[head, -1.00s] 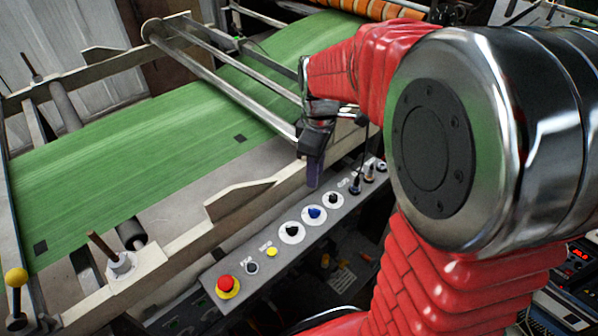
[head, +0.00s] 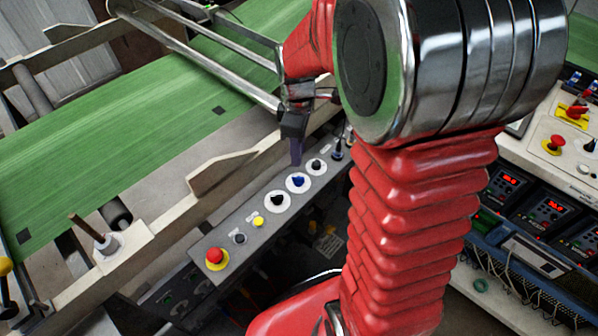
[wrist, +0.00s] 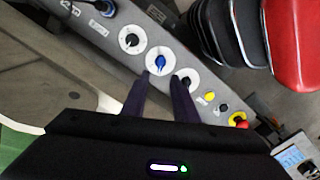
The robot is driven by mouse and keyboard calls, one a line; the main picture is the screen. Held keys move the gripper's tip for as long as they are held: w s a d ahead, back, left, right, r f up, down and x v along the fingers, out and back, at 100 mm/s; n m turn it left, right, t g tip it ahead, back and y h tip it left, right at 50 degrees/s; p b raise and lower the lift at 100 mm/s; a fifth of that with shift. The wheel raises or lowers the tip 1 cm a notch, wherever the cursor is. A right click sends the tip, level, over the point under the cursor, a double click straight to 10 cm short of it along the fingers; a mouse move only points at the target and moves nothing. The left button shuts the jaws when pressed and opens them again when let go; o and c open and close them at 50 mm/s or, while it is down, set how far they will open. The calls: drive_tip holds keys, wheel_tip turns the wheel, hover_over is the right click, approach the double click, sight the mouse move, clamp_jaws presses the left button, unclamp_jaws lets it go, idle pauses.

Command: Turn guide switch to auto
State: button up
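The sloping grey control panel (head: 232,223) carries three rotary switches on white dials. The middle one has a blue knob (head: 298,181), which also shows in the wrist view (wrist: 159,62). A black-knobbed switch sits on each side of it, one nearer the yellow button (head: 277,199) and one farther up the panel (head: 316,166). The labels are too small to read, so I cannot tell which is the guide switch. My gripper (head: 296,158) is over the panel by the blue knob. In the wrist view its two dark fingers (wrist: 160,84) are apart and empty, just short of the blue dial.
A red emergency button (head: 215,256), a small black knob (head: 239,238) and a yellow button (head: 258,222) sit at the panel's near end. The green sack web (head: 120,135) runs behind. A white console (head: 548,135) with displays stands right.

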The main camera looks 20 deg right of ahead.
sight(298, 177)
wheel_tip(298, 177, down, 10)
drive_tip(key=shift+r, duration=0.2)
drive_tip(key=shift+c, duration=0.7)
clamp_jaws()
drive_tip(key=shift+d, duration=0.1)
